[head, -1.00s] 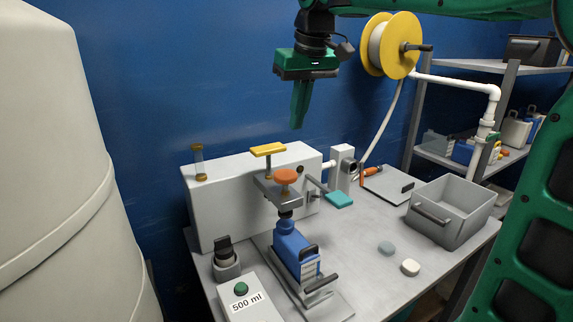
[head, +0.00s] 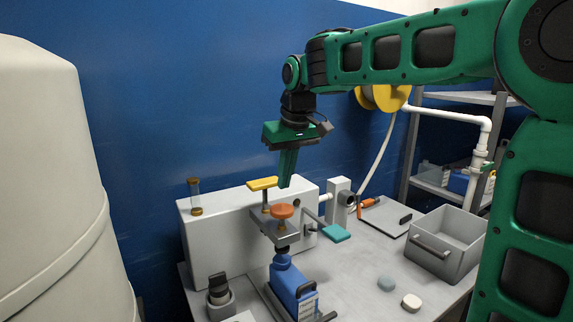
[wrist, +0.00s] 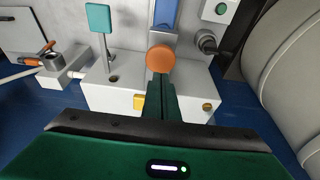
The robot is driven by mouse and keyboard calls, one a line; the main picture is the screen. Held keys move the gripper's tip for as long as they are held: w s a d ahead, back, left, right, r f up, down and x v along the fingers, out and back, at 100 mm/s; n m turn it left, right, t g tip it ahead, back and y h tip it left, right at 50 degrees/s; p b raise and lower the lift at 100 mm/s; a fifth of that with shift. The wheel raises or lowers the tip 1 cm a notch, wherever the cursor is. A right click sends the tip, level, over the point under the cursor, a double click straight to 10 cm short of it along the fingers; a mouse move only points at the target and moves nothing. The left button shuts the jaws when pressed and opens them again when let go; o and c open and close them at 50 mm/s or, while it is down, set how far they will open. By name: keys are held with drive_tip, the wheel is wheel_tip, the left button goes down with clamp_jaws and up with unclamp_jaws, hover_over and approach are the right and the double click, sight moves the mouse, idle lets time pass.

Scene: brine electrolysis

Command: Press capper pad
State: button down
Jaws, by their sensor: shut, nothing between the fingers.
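The capper pad is the orange-red round knob (head: 283,211) on a grey bracket (head: 274,231) above a blue bottle (head: 291,283). It also shows in the wrist view (wrist: 160,59), just beyond my fingertips. The bottle stands upright under the bracket, its top close to the bracket's underside. My gripper (head: 285,184) is shut and empty, pointing down, with its tips a little above the orange pad. In the wrist view the closed green fingers (wrist: 161,84) line up with the pad. I see a gap between tips and pad in the head view.
A yellow T-handle (head: 263,184) rises close behind the pad. A teal paddle (head: 335,232) juts out to the right. A grey bin (head: 446,243) stands at the right of the table. A black-topped holder (head: 219,290) stands at left.

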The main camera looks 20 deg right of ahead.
sight(281, 208)
drive_tip(key=shift+s+x, duration=0.15)
drive_tip(key=shift+x, duration=0.8)
drive_tip(key=shift+s+x, duration=0.2)
drive_tip(key=shift+x, duration=0.8)
drive_tip(key=shift+s+x, duration=0.15)
drive_tip(key=shift+x, duration=0.8)
drive_tip(key=shift+d+f, duration=0.1)
drive_tip(key=shift+f, duration=0.05)
